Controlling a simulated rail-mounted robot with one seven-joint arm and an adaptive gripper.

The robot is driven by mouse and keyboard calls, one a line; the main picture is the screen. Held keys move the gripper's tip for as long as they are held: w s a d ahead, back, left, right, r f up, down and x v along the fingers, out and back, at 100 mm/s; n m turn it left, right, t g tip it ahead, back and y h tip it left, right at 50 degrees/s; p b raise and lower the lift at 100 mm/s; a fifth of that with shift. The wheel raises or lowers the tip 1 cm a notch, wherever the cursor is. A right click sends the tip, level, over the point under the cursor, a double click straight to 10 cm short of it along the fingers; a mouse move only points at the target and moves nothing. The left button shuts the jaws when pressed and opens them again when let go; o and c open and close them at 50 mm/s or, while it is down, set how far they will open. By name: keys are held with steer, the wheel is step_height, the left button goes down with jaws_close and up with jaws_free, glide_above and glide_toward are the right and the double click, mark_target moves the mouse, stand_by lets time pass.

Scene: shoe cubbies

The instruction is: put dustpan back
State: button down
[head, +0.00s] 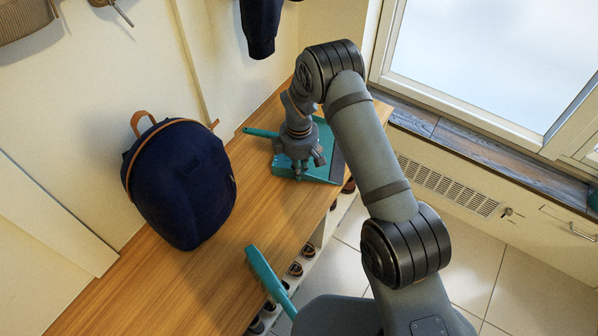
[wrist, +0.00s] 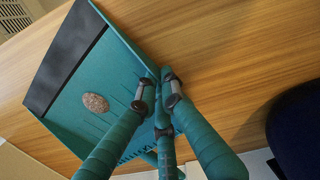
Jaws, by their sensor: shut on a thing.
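The teal dustpan (head: 325,173) is at the far end of the wooden bench, with its dark lip facing right and its handle (head: 260,132) pointing left. My gripper (head: 299,172) reaches down onto it from above. In the wrist view, the dustpan (wrist: 112,72) fills the left side, with a brown speckled oval patch (wrist: 95,102) on its pan. My gripper (wrist: 159,90) is shut on a narrow teal part of the dustpan there. I cannot tell whether the dustpan rests on the bench or is slightly above it.
A navy backpack (head: 180,185) stands on the bench (head: 150,290), left of the dustpan. Several shoes (head: 295,268) show below that edge. A dark garment (head: 261,25) hangs above. A window and vent (head: 445,185) are at right.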

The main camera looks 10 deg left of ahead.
steer(key=shift+f, duration=0.2)
steer(key=c, duration=1.9)
jaws_free()
steer(key=shift+c, duration=0.2)
step_height(320, 180, up, 12)
steer(key=shift+r+p, duration=0.2)
steer(key=shift+p, duration=1.05)
